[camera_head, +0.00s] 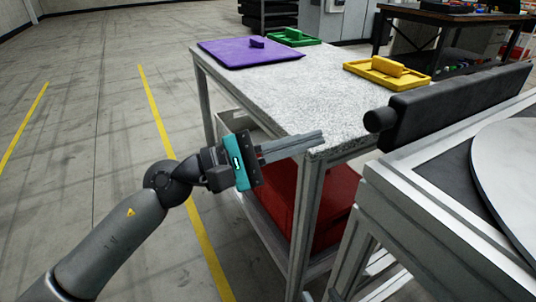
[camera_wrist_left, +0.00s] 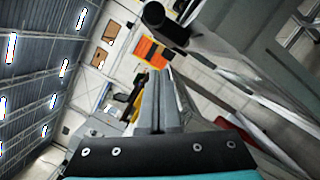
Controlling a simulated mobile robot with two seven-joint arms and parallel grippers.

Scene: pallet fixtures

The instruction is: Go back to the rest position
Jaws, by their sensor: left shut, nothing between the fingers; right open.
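My left gripper (camera_head: 322,137) extends from the left arm at the front corner of the speckled table (camera_head: 300,88). Its two long grey fingers lie together with nothing between them, pointing right. In the left wrist view the same fingers (camera_wrist_left: 165,75) show shut and empty, pointing up the picture. I cannot tell whether the fingers touch the table corner. My right gripper is not seen in either view.
On the table lie a purple board (camera_head: 225,55) with a small block, a green tray (camera_head: 310,42) and a yellow tray (camera_head: 415,81) with a yellow block. A red bin (camera_head: 340,205) stands below. A black bar (camera_head: 450,105) lies right. Floor at left is clear.

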